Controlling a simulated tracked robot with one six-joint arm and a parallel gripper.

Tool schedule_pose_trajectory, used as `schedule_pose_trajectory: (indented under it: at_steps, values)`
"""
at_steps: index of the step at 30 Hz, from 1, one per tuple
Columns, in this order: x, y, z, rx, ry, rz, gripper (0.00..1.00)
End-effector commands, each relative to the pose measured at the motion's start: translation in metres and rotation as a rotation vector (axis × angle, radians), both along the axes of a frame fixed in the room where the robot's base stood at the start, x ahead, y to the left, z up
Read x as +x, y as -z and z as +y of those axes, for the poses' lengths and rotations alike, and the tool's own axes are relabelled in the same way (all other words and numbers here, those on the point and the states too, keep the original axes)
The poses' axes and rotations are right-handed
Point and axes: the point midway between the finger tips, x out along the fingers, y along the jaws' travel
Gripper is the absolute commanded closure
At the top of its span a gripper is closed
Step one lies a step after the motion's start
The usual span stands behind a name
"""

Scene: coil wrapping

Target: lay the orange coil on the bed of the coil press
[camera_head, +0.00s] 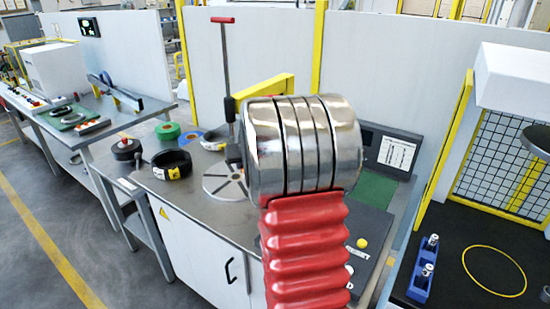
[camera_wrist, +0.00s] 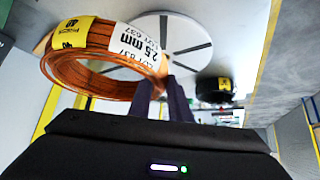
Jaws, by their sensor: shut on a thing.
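The orange coil (camera_wrist: 72,73) shows at the upper left of the wrist view, with a yellow label and a white "2.5 mm" label. My gripper (camera_wrist: 168,82) is shut on the near right part of its ring. The pale round bed (camera_wrist: 190,30) with dark radial slots lies behind the coil in this view. The coil overlaps its left edge in the picture; the gap between them cannot be told. In the head view, the bed (camera_head: 222,187) is partly covered by my arm, which hides the orange coil. The press has a red-topped lever (camera_head: 225,65) and a yellow arm (camera_head: 265,90).
A black coil (camera_head: 172,163) with a yellow label lies left of the bed; it also shows in the wrist view (camera_wrist: 213,84). Green (camera_head: 168,131) and blue (camera_head: 191,136) rolls lie behind it. A yellow button (camera_head: 362,243) is at the bench's right. White panels stand behind.

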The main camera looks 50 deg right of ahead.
Motion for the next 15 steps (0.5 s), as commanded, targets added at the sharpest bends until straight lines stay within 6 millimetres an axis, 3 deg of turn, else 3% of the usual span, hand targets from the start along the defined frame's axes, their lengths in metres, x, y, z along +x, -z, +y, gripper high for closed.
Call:
schedule_pose_trajectory:
  at_steps: [1,6,15]
  values:
    - [0.007,-0.005,0.022,-0.005,-0.034,-0.005,1.0]
    - [0.021,-0.006,0.088,-0.006,-0.135,-0.006,1.0]
    - [0.025,-0.007,0.205,-0.007,-0.316,-0.005,1.0]
